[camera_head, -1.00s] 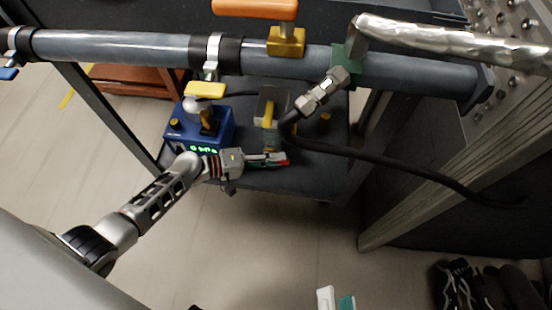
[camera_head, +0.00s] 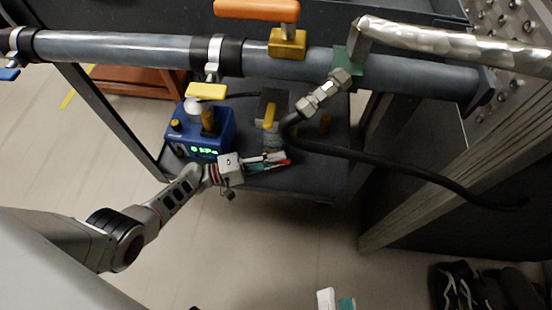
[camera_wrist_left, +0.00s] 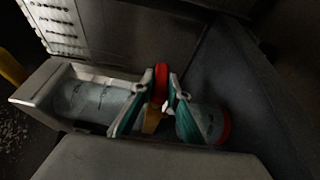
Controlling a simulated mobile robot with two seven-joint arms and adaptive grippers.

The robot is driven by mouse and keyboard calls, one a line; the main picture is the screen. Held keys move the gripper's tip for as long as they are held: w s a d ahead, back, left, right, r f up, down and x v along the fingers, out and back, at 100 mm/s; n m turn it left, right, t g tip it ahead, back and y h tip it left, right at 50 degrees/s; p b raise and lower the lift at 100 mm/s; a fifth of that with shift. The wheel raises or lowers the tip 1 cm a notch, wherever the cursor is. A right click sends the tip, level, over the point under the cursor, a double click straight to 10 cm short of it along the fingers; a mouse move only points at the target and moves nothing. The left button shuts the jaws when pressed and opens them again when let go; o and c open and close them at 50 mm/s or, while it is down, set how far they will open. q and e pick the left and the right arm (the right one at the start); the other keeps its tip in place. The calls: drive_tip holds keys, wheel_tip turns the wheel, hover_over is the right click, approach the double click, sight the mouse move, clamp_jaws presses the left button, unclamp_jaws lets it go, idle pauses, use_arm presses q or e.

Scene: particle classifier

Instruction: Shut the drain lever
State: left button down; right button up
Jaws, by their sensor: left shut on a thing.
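The drain lever, seen as a red handle (camera_wrist_left: 160,78) over a yellow-orange stem (camera_wrist_left: 152,120), stands between the teal fingertips in the left wrist view. Behind it lies a pale grey cylinder (camera_wrist_left: 90,100) with a red end ring (camera_wrist_left: 226,126). My left gripper (camera_head: 272,161) reaches in over the cart's front edge; its fingers are closed on the lever. In the head view the fingers hide most of it. White and teal fingertip parts of my right gripper (camera_head: 337,300) show at the bottom edge; its opening cannot be judged.
A blue pump box (camera_head: 203,135) with a green display stands on the dark cart (camera_head: 310,182). Above run a grey pipe (camera_head: 120,47) with an orange handle (camera_head: 256,9), yellow valve handles, and a black hose (camera_head: 400,164). A metal frame leg (camera_head: 440,175) stands right.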

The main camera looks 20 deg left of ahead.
use_arm(q)
drive_tip(key=shift+s+d, duration=0.15)
drive_tip(key=shift+d, duration=0.1)
drive_tip(key=c, duration=2)
unclamp_jaws()
drive_tip(key=shift+o, duration=0.2)
drive_tip(key=shift+a, duration=0.15)
drive_tip(key=shift+s+a, duration=0.15)
drive_tip(key=shift+a, duration=0.1)
drive_tip(key=v, duration=1.1)
